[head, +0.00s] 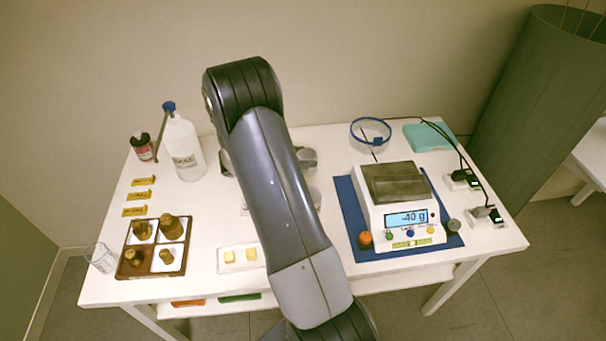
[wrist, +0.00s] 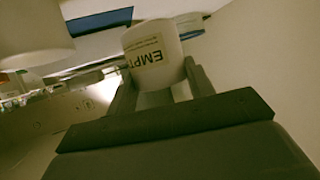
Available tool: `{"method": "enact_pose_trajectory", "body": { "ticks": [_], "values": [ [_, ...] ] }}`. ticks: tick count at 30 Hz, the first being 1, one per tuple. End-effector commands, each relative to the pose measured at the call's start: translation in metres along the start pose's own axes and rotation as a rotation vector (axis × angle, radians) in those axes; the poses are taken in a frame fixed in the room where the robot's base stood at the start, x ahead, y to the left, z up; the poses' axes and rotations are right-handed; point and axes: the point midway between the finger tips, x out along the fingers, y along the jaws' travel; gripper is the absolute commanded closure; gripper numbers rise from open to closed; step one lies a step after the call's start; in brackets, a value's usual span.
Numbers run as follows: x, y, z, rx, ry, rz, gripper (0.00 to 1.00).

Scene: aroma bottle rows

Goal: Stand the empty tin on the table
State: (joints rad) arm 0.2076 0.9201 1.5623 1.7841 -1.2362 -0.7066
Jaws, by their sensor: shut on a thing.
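The tin (wrist: 155,55) is white and round, with a printed label whose visible letters read "EMPT". It sits between the two fingers of my gripper (wrist: 158,92), which is shut on it, and it looks slightly tilted in the wrist view. The table (head: 400,283) is white. Whether the tin touches the table cannot be told from these frames.
A scale (head: 393,190) reading "-40 g" stands on a blue mat (head: 348,205) at the right. At the left are a white bottle (head: 181,150), a brown tray (head: 128,272) of small bottles and a glass beaker (head: 100,258). A white tray (head: 238,267) holds yellow blocks.

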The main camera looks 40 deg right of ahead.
Motion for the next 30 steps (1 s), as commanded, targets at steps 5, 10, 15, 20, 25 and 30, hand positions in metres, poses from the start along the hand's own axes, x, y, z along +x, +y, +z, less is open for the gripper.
{"method": "enact_pose_trajectory", "body": {
  "ticks": [5,10,15,20,25,30],
  "values": [
    [0.007,0.000,0.017,0.000,0.000,-0.001,0.72],
    [0.013,0.000,0.031,-0.002,0.000,-0.002,0.72],
    [0.021,0.000,0.051,-0.002,-0.001,-0.002,0.72],
    [0.021,-0.001,0.052,0.002,-0.001,-0.003,0.72],
    [0.022,0.000,0.054,0.001,-0.001,-0.003,0.72],
    [0.022,0.000,0.055,0.001,-0.001,-0.003,0.41]
  ]
}}
